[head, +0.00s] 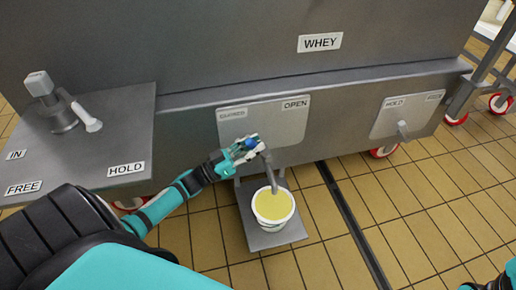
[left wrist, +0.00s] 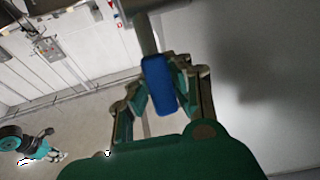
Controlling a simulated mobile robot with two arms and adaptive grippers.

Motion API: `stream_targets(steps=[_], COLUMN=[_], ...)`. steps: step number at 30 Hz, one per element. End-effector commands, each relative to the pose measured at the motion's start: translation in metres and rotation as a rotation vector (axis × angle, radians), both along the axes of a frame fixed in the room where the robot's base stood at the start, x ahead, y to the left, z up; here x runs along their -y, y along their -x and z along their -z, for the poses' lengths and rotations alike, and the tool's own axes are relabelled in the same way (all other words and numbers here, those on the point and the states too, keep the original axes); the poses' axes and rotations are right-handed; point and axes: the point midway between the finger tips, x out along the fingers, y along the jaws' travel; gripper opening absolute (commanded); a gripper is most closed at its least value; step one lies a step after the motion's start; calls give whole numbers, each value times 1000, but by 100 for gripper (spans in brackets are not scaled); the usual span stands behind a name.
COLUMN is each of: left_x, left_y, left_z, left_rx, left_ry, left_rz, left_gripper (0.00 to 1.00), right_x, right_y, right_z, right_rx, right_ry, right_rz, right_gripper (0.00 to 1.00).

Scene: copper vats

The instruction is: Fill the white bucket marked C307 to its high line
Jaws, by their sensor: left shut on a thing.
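The white bucket (head: 258,217) stands upright on a grey stand low in front of the whey vat. Yellow liquid (head: 274,204) fills much of it; its high line and any C307 mark are not readable from here. A grey spout (head: 271,175) comes down from the vat's tap over the bucket. My left gripper (head: 244,148) is shut on the tap's blue handle (head: 251,143), in front of the plate with the OPEN label. In the left wrist view the blue handle (left wrist: 160,85) sits between the fingers.
A grey side shelf (head: 105,140) with IN, FREE and HOLD labels carries a metal fitting (head: 62,112) at left. Another plate with a HOLD label (head: 394,103) and a lever is at right. A dark floor channel (head: 352,220) runs right of the bucket; the tiles beyond are clear.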

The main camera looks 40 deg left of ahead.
Motion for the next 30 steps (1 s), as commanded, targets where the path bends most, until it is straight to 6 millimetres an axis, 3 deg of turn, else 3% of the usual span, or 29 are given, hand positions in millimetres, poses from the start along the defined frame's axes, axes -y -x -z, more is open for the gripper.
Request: stream_targets(steps=[9,10,16,25,30], left_x=[0,0,0,-1,-11], left_y=[2,2,1,3,19], left_z=[2,2,1,2,9], left_rx=[5,5,6,6,2], left_ry=[11,10,9,7,5], left_rz=[2,2,1,0,-2], left_gripper=[0,17,44,44,44], right_x=[0,0,0,0,0], right_y=[0,0,0,0,0], right_z=[-1,-1,-1,-1,-1], right_rx=[4,4,4,1,2], right_ry=[1,1,1,1,0], right_rz=[0,0,0,0,0], right_gripper=[0,0,0,0,0])
